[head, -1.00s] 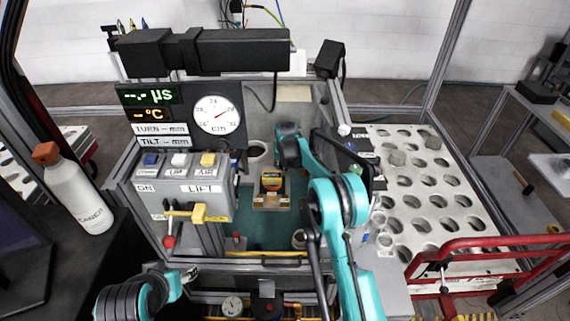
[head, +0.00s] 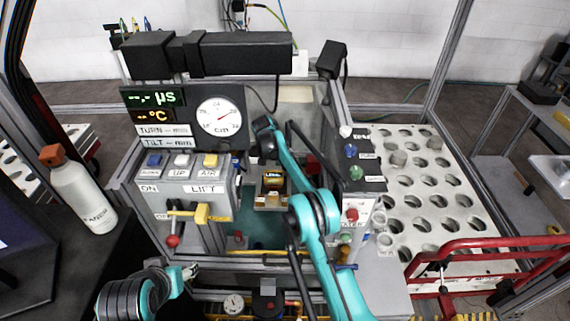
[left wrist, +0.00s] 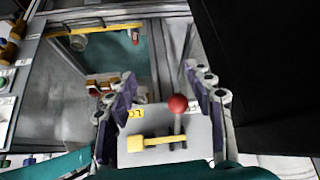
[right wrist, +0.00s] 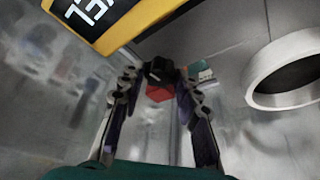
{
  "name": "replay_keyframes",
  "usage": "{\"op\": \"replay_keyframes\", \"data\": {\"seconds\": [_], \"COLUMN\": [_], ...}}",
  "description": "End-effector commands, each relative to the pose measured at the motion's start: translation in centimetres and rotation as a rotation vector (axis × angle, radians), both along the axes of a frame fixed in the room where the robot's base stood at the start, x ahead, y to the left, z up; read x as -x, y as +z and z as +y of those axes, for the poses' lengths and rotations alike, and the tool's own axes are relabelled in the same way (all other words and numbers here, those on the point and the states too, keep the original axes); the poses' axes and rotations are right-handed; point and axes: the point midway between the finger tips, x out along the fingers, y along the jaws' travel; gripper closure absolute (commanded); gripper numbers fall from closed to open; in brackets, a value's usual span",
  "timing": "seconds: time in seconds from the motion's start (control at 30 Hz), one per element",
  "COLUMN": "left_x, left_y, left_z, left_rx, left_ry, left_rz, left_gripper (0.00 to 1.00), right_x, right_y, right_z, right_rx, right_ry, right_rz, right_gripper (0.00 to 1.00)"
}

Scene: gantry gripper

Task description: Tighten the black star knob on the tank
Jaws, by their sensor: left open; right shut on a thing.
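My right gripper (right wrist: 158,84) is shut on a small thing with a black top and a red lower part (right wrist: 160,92). Whether this is the star knob I cannot tell. In the head view my right arm reaches over the tank (head: 262,233), and its forearm hides the fingers. My left gripper (left wrist: 160,92) is open and empty, facing the control box (left wrist: 190,152) with its red ball lever (left wrist: 178,103) and yellow handle (left wrist: 150,144). In the head view it is low at the front left (head: 188,272). No star knob shows clearly.
A yellow display block (head: 273,180) stands in the tank; a yellow display (right wrist: 125,20) and a pale ring (right wrist: 290,70) are close to the right gripper. A white bottle (head: 82,195) stands left. A perforated plate (head: 430,180) and red rail (head: 480,243) lie right.

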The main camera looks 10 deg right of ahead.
Motion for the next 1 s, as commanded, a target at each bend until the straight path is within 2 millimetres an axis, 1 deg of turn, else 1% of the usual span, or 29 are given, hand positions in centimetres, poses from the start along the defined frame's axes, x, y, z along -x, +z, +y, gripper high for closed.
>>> {"op": "replay_keyframes", "data": {"seconds": [0.2,0.4,1.0], "left_x": [0.00,0.00,0.00], "left_y": [-0.46,-0.67,-0.75], "left_z": [0.00,0.00,0.00], "left_rx": [0.000,0.000,0.000], "left_ry": [0.000,0.000,0.000], "left_rz": [0.000,0.000,0.000], "left_gripper": [0.47,0.47,0.47], "right_x": [-0.06,-0.06,-0.06], "right_y": [-0.16,-0.13,-0.08], "right_z": [0.08,0.11,0.14], "right_rx": [0.000,-0.001,-0.002], "right_ry": [-0.104,-0.160,-0.191], "right_rz": [0.001,0.001,0.002], "right_gripper": [0.96,0.96,0.96]}}
